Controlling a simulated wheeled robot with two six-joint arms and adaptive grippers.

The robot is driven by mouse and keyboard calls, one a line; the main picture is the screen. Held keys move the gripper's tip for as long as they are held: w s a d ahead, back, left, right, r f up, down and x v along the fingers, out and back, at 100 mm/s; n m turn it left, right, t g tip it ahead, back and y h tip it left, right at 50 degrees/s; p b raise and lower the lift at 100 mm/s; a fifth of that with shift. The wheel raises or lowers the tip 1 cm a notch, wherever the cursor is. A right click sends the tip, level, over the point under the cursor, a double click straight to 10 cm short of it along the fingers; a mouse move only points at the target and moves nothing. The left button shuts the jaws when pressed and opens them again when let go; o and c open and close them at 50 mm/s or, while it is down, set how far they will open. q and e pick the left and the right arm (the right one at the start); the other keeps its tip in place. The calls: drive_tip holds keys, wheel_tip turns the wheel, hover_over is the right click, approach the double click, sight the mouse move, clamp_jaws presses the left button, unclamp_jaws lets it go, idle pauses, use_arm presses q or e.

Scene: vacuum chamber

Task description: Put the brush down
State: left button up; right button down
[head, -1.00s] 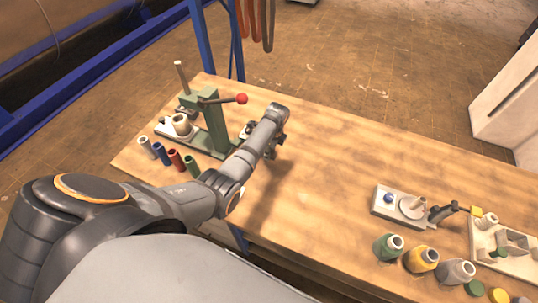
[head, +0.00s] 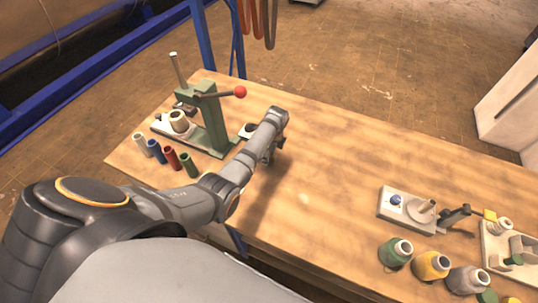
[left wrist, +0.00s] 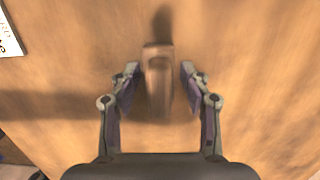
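A brown, wooden-looking piece, apparently the brush (left wrist: 158,85), lies or stands between the fingers of my left gripper (left wrist: 158,80) in the left wrist view. The fingers are spread, with a gap visible on each side of it. The picture is blurred, so I cannot tell whether it rests on the wood. In the head view, my left gripper (head: 270,152) points down low over the table (head: 330,180), right of the green press. The brush is hidden there behind my arm. My right gripper is not in view.
The green press (head: 212,120) with a red-knobbed lever stands left of my gripper, several small spools (head: 172,158) before it. A winder (head: 410,210), large cones (head: 432,265) and a white tray (head: 500,255) occupy the right. The table's middle is clear.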

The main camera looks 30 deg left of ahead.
use_arm(q)
drive_tip(key=shift+r, duration=0.35)
drive_tip(key=r, duration=0.4)
drive_tip(key=d+r, duration=0.1)
drive_tip(key=r, duration=0.6)
drive_tip(key=shift+d+r+b, duration=0.2)
drive_tip(key=shift+r+b, duration=0.15)
drive_tip(key=shift+b, duration=0.05)
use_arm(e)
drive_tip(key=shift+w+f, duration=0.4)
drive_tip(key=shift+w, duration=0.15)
